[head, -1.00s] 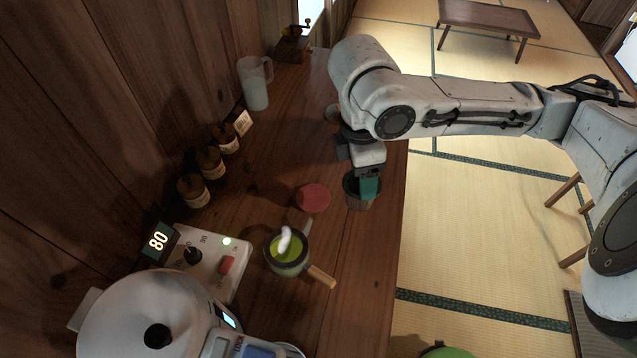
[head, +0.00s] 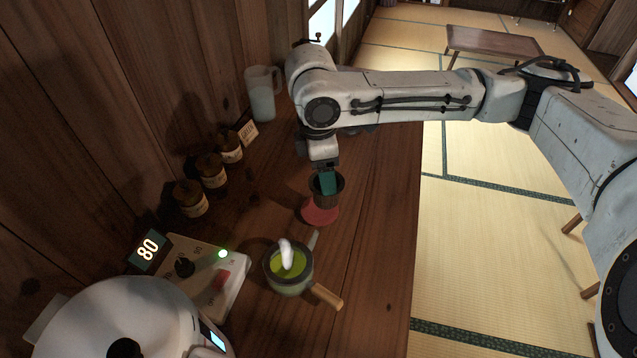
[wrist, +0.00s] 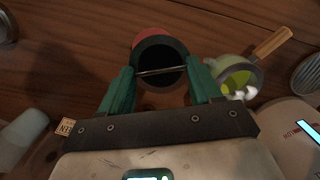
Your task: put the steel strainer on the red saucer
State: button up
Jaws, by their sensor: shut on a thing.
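The steel strainer (head: 322,196) is a dark, round cup held in my gripper (head: 328,180), over the red saucer. In the wrist view the strainer (wrist: 160,62) sits between the green fingertips of my gripper (wrist: 161,76), with a thin bar across its dark mouth. The red saucer (head: 319,214) lies on the wooden counter, partly hidden by the strainer. Its red edge also shows behind the strainer in the wrist view (wrist: 150,34). I cannot tell whether the strainer touches the saucer.
A pot of green liquid (head: 288,272) with a wooden handle stands just in front of the saucer. A control box (head: 205,268) reading 80 and a large white vessel (head: 125,320) are at front left. Several brown jars (head: 190,198) and a pitcher (head: 262,95) line the wall.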

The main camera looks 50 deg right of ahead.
aim_at(317, 177)
jog(key=shift+w+d+f, duration=0.2)
jog(key=shift+w+f, duration=0.8)
jog(key=shift+f, duration=1.8)
jog(key=shift+f, duration=0.1)
jog(key=o, duration=1.3)
notch_tip(317, 177, up, 12)
jog(key=w+a, duration=0.1)
